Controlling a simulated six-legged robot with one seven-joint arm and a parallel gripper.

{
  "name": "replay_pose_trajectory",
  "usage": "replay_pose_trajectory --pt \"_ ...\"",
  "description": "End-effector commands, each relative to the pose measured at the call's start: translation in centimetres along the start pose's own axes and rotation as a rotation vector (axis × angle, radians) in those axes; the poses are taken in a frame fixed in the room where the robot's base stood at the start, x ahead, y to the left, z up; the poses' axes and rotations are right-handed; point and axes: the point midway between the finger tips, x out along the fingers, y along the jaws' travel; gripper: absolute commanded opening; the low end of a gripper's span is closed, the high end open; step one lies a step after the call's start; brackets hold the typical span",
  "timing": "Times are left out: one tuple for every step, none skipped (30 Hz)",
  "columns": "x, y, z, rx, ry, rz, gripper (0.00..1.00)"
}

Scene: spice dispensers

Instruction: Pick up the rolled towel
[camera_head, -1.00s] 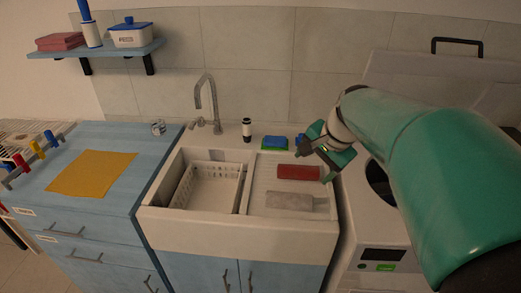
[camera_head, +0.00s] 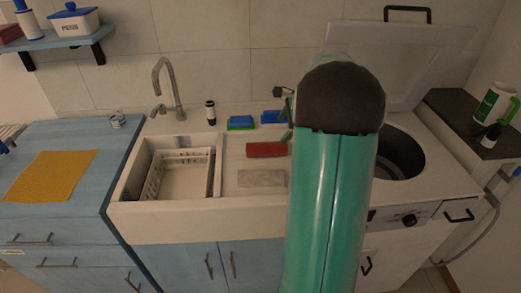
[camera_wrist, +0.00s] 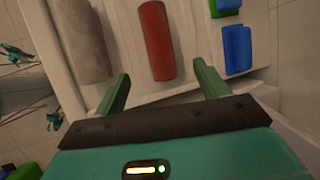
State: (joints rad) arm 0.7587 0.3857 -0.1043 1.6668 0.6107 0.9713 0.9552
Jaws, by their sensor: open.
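Two rolled towels lie side by side on the white drainboard of the sink. The red rolled towel (camera_head: 267,149) is nearer the wall, and the grey rolled towel (camera_head: 262,178) is nearer the front. In the wrist view the red roll (camera_wrist: 157,40) reaches down between my fingertips in the picture, and the grey roll (camera_wrist: 82,38) is to the left. My gripper (camera_wrist: 161,73) is open and empty. No contact with either roll shows. In the head view my arm hides most of the gripper.
Blue and green sponges (camera_head: 241,122) lie behind the rolls, close to the red one. The sink basin with a white basket (camera_head: 181,172) is to the left. A top-loading washer (camera_head: 400,155) with its lid up stands right, beside my arm.

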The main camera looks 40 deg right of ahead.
Motion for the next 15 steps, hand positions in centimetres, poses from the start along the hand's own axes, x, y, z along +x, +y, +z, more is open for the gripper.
replay_pose_trajectory --pt "1.1 0.1 0.1 -0.001 -0.003 0.004 0.74" --pt "1.7 0.2 0.0 0.000 -0.003 0.005 0.74" --pt "2.5 0.2 -0.1 0.000 -0.001 0.005 0.74" --pt "3.1 0.2 -0.1 0.000 -0.002 0.005 0.74" --pt "3.7 0.2 -0.1 0.000 -0.001 0.005 0.74" --pt "4.5 0.2 -0.1 -0.001 -0.001 0.005 0.74" --pt "5.0 0.2 0.0 -0.001 -0.002 0.005 0.74" --pt "5.5 0.2 0.0 -0.002 -0.001 0.004 0.74" --pt "6.0 0.2 0.0 -0.002 -0.001 0.004 0.74" --pt "6.4 0.2 0.1 -0.003 -0.002 0.004 0.74" --pt "6.7 0.1 0.1 -0.003 -0.001 0.003 0.74" --pt "7.0 0.1 0.2 -0.004 -0.001 0.002 0.74" --pt "7.1 0.1 0.2 -0.004 -0.001 0.002 0.74" --pt "7.3 0.1 0.2 -0.004 -0.001 0.002 0.74" --pt "7.5 0.1 0.2 -0.005 -0.001 0.002 0.74"
